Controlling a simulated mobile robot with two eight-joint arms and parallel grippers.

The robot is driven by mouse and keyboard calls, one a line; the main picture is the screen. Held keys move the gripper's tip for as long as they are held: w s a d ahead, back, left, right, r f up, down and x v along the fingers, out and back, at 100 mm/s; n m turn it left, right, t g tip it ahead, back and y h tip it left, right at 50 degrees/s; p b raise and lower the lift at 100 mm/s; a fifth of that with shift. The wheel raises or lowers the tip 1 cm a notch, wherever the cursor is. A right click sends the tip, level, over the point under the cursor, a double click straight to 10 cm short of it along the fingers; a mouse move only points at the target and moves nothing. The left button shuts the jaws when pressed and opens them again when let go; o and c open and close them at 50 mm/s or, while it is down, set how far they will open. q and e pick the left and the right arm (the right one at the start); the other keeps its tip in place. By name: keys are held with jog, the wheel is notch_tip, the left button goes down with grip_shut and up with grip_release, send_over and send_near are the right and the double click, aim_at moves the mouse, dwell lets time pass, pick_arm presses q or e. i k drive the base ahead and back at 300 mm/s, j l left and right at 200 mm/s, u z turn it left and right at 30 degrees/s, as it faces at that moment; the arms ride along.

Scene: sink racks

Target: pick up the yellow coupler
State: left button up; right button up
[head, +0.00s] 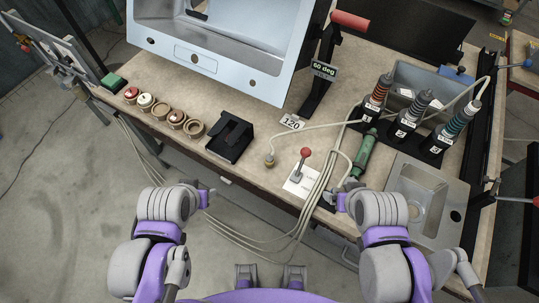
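A small yellowish fitting (269,160) sits on the bench at the end of a pale hose, left of the red-knobbed lever; I take it for the yellow coupler. My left gripper (208,197) is in front of the bench edge, to the left of and nearer than the fitting, apart from it. My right gripper (341,200) is at the bench's front edge, right of the fitting and near the loose hoses. Both grippers are small and partly hidden by my wrists, so their finger opening is unclear. I see nothing held in either.
Several hoses hang over the front edge. A steel sink (230,68) is behind, a smaller metal basin (421,190) at right.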

aim_at(268, 162)
jog(key=z, duration=1.35)
jog(key=u, duration=1.4)
jog(key=i+j+z, duration=0.1)
jog(key=j+z, duration=0.15)
jog(key=j, duration=0.25)
jog(key=j+z, duration=0.2)
jog(key=j, duration=0.3)
